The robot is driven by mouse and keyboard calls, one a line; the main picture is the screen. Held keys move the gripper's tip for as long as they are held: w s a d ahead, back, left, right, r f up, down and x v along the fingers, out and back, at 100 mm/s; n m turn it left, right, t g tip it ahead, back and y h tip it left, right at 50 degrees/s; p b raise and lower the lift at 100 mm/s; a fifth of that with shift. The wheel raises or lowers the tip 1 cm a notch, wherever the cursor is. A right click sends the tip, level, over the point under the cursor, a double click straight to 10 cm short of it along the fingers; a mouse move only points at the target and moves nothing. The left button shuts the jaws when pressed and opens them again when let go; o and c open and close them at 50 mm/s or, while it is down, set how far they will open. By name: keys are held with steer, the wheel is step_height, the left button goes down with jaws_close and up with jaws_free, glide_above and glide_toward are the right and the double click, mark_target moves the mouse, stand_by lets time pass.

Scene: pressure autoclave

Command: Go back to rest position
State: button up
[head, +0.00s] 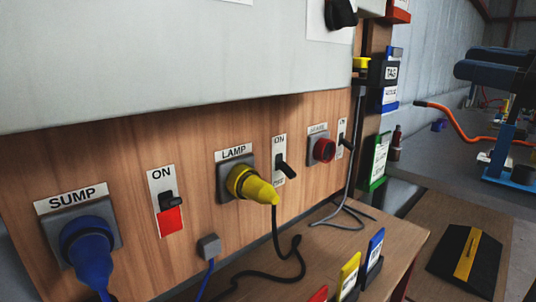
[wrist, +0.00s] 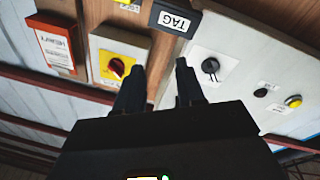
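My gripper (wrist: 160,88) shows in the wrist view, with its two dark fingers apart and nothing between them. Behind the fingers is a wall of controls: a red-knobbed yellow switch (wrist: 116,68) at left, a black rotary knob (wrist: 210,66) at right and a black TAG box (wrist: 174,19) above. I cannot tell how far the fingertips are from the wall. My gripper does not show in the head view.
In the head view, a wooden panel carries a blue SUMP plug (head: 87,246), a yellow LAMP plug (head: 250,184), a red SPARE socket (head: 323,150) and several black levers. Below, a wooden shelf (head: 395,236) holds loose cables and coloured tags. A grey cabinet (head: 150,55) overhangs the panel.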

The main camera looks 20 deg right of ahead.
steer(key=w+a+f+m+h+p, duration=0.15)
steer(key=f+m, duration=0.25)
steer(key=f, duration=0.4)
steer(key=w+a+f+m+h+p, duration=0.1)
steer(key=w+a+f+m+h, duration=0.15)
steer(key=f+m, duration=0.45)
steer(key=s+a+f+g+h, duration=0.1)
steer(key=s+a+f, duration=0.1)
steer(key=f, duration=0.3)
steer(key=s+a+f+m+h+p, duration=0.1)
steer(key=s+a+f, duration=0.1)
steer(key=a+f, duration=0.15)
steer(key=s+a+f+g+h, duration=0.1)
steer(key=s+a+f, duration=0.1)
steer(key=f, duration=0.3)
steer(key=s+a+f+g+p, duration=0.1)
steer(key=s+a+f, duration=0.2)
steer(key=s, duration=0.3)
steer(key=s+a+f+p, duration=0.1)
steer(key=s+a+f, duration=0.25)
steer(key=s, duration=0.25)
steer(key=s+a+r+n, duration=0.1)
steer(key=s+a, duration=0.1)
steer(key=s, duration=0.5)
steer(key=s+a+r+n+y+p, duration=0.1)
steer(key=s+a+n, duration=0.1)
steer(key=s, duration=0.5)
steer(key=shift+s+a+r+n+g+y, duration=0.2)
steer(key=shift+a+r+n+g+y, duration=0.15)
steer(key=shift+a, duration=0.4)
